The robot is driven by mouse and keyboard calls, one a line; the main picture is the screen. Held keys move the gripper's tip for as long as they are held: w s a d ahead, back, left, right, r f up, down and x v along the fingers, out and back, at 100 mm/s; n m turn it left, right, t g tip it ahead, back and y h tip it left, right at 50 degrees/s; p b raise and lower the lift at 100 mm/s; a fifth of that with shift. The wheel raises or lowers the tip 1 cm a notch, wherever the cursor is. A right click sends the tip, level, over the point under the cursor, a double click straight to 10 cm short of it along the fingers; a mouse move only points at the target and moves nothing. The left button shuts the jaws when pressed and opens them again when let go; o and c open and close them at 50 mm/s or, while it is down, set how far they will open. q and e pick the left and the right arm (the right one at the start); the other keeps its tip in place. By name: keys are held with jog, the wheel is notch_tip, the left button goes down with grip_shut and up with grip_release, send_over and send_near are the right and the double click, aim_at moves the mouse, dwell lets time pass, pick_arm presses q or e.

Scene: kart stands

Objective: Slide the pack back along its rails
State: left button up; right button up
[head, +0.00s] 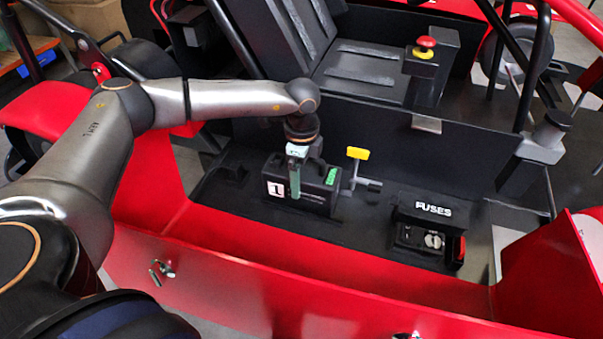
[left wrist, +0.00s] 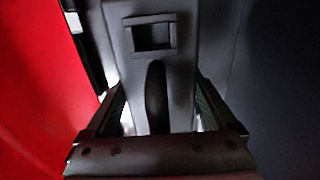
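The pack (head: 318,196) is a black box with a white "1" label and a green label. It sits upright in the red kart's side bay. My left gripper (head: 297,182) points down at it from above, one finger showing in front of its near side. In the left wrist view, the pack's grey top (left wrist: 150,62) with a square recess and a dark handle (left wrist: 156,95) lies between the two spread fingers (left wrist: 160,100). Light shows in gaps beside the fingers; whether they touch the pack I cannot tell. The rails are hidden. My right gripper is out of view.
A yellow-topped lever (head: 357,154) stands just right of the pack. A fuse box (head: 428,235) marked FUSES is further right. The red side panel (head: 250,270) runs along the front, and the seat (head: 365,70) with a red button (head: 426,42) beside it is behind.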

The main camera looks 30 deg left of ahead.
aim_at(321, 174)
pick_arm(q)
grip_shut()
dwell(0.5)
jog(key=shift+d, duration=0.1)
jog(key=shift+w+d, duration=0.2)
jog(key=shift+d, duration=0.5)
jog(key=shift+w+d, duration=0.2)
jog(key=shift+d, duration=0.55)
jog(key=shift+w+d, duration=0.2)
jog(key=shift+d, duration=0.5)
jog(key=shift+r, duration=0.1)
jog(key=shift+o, duration=1.2)
grip_release()
